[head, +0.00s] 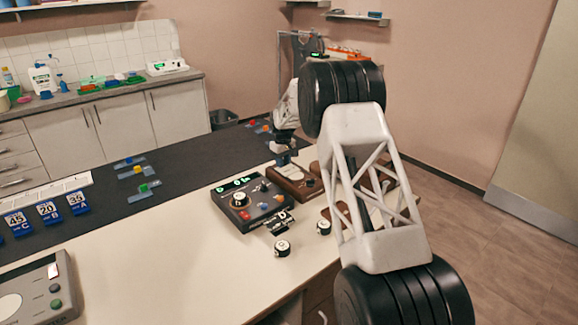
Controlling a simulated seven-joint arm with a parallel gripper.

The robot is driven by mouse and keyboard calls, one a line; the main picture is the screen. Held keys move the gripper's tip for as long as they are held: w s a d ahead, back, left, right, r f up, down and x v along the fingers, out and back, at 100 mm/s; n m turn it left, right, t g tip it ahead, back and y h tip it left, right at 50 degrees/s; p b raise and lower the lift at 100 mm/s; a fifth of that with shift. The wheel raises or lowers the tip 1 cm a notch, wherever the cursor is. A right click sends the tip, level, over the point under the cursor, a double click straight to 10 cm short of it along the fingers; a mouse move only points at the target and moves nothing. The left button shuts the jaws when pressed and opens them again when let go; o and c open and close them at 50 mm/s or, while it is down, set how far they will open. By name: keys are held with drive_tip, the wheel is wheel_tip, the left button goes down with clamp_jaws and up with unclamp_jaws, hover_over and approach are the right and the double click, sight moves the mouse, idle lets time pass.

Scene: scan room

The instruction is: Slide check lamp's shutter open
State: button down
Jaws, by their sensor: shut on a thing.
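The gripper is shut on a small part there, which seems to be the shutter. The fingertips and that part are tiny and partly hidden, so I cannot tell how far the shutter is slid. My arm covers the area right of the lamp.
A dark control box (250,200) with a green display and knobs stands left of the lamp. Small round white-topped pieces (282,247) lie in front. Blue number cards (48,211) stand at left on the dark mat (190,178). A grey device (35,290) sits front left. The front middle worktop is clear.

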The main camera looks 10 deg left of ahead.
drive_tip(key=shift+w+a+r, duration=0.1)
drive_tip(key=shift+w+a, duration=1.2)
drive_tip(key=c, duration=0.8)
unclamp_jaws()
drive_tip(key=shift+c, duration=0.2)
wheel_tip(320, 180, up, 8)
